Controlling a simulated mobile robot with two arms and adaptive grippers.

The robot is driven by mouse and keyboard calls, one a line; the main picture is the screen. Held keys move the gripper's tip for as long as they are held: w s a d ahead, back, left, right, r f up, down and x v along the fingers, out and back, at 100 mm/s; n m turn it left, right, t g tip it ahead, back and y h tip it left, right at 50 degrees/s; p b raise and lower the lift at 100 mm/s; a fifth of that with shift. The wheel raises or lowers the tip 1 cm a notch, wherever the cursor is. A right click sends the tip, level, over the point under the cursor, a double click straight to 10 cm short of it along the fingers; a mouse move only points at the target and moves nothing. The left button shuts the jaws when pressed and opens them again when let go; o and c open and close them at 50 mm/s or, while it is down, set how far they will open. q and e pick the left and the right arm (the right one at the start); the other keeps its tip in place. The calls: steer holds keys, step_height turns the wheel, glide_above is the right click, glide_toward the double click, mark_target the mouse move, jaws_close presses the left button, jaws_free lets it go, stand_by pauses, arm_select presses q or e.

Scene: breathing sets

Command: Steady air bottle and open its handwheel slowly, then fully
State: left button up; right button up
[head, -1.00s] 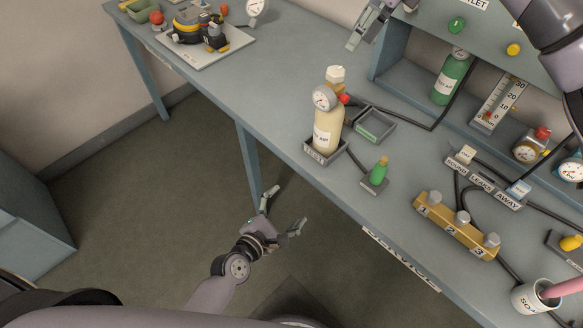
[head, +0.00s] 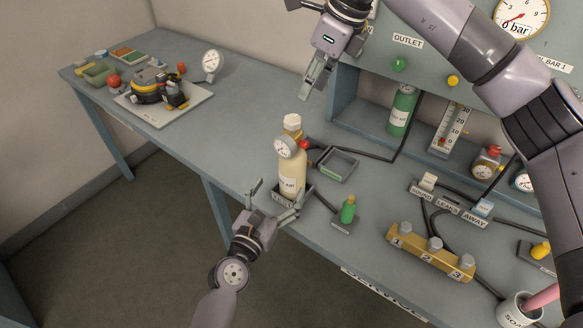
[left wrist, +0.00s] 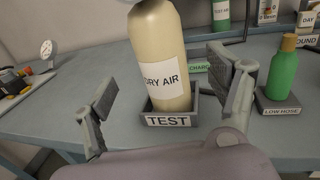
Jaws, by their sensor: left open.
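The cream air bottle (head: 291,172) stands upright in the small grey TEST tray (head: 306,193) near the bench's front edge. Its white handwheel (head: 292,122) is on top, with a gauge (head: 285,147) and a red knob below it. My left gripper (head: 275,196) is open and low at the front of the bottle. In the left wrist view its fingers (left wrist: 168,95) stand apart on either side of the bottle (left wrist: 160,60), which reads DRY AIR, without visible contact. My right gripper (head: 314,82) hangs above and behind the bottle, apart from the handwheel; its finger gap is unclear.
A green bottle on the LOW HOSE base (head: 347,210) stands right of the tray. An empty grey tray (head: 337,165) and black hoses lie behind. A brass block (head: 430,252) with numbered knobs is at right. Bench space left of the bottle is clear.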

mark_target(293, 167)
arm_select(q)
steer(key=x, duration=0.9)
steer(key=shift+s, duration=0.1)
